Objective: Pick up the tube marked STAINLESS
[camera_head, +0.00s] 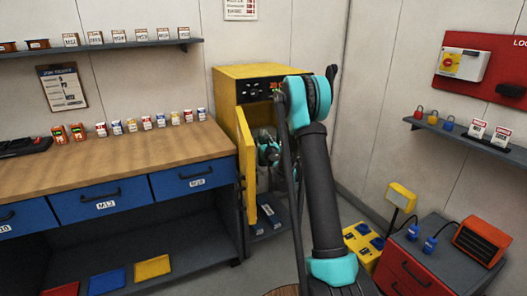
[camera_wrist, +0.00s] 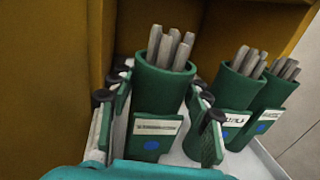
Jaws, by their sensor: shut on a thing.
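In the wrist view three green tubes filled with grey rods stand side by side. The left tube (camera_wrist: 158,85) has a white label and a blue dot; its small lettering is not clearly readable. My gripper (camera_wrist: 158,112) has a finger on each side of this tube and is shut on it. The middle tube (camera_wrist: 232,95) and the right tube (camera_wrist: 276,98) stand apart to the right, each with a label and a blue dot, lettering unclear. In the head view my gripper (camera_head: 268,150) is inside the yellow cabinet, and the tubes cannot be made out there.
The yellow cabinet (camera_head: 250,74) has its door (camera_head: 245,165) open on the left. The cabinet walls (camera_wrist: 50,70) stand close around the tubes. A workbench (camera_head: 110,155) is to the left; a red drawer unit (camera_head: 410,270) and yellow box (camera_head: 362,243) are to the right.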

